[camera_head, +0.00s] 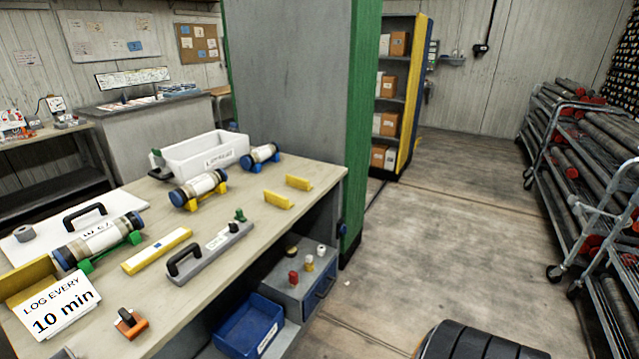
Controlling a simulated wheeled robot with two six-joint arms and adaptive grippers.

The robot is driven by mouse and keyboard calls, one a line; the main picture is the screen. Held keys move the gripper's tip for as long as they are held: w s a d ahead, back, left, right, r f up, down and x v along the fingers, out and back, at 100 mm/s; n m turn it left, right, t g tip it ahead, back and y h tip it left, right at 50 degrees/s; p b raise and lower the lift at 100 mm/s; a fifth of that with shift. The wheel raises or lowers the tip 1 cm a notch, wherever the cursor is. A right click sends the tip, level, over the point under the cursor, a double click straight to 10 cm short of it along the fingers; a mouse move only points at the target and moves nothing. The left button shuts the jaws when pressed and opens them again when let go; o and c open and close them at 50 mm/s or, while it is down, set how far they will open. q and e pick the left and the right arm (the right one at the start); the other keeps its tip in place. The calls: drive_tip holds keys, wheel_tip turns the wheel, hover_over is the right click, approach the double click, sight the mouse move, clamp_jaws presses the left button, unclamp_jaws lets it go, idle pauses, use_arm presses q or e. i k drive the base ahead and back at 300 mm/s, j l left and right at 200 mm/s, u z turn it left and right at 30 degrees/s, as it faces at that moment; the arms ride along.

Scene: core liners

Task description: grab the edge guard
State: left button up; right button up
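No part is labelled edge guard, and I cannot tell for sure which one it is. A long yellow bar (156,251) lies on the workbench (230,285) between a core liner in a green cradle (100,242) and a grey tool with a black handle (210,253). A yellow piece (30,280) stands at the left behind a "LOG EVERY 10 min" card (55,308). Neither of my grippers is in view.
More capped liners in cradles (198,189) (260,156) and a white bin (203,154) stand at the back of the bench. An orange-and-black item (131,322) lies in front. A blue bin (249,327) is below.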

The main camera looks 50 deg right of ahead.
sight(297, 182)
drive_tip(key=z, duration=1.4)
drive_tip(key=i+l+u, duration=0.15)
drive_tip(key=u, duration=0.3)
drive_tip(key=i+l+u, duration=0.25)
drive_tip(key=u, duration=0.2)
drive_tip(key=i+l+u, duration=0.15)
drive_tip(key=l+u, duration=0.2)
drive_tip(key=u, duration=0.15)
drive_tip(key=i+l, duration=0.15)
drive_tip(key=l, duration=0.3)
drive_tip(key=i+l+u, duration=0.1)
drive_tip(key=l, duration=0.35)
drive_tip(key=i+l, duration=0.15)
drive_tip(key=l, duration=0.3)
drive_tip(key=i+l+u, duration=0.1)
drive_tip(key=l, duration=0.35)
drive_tip(key=i+l, duration=0.15)
drive_tip(key=l, duration=0.35)
drive_tip(key=i+l+u, duration=0.15)
drive_tip(key=l, duration=0.3)
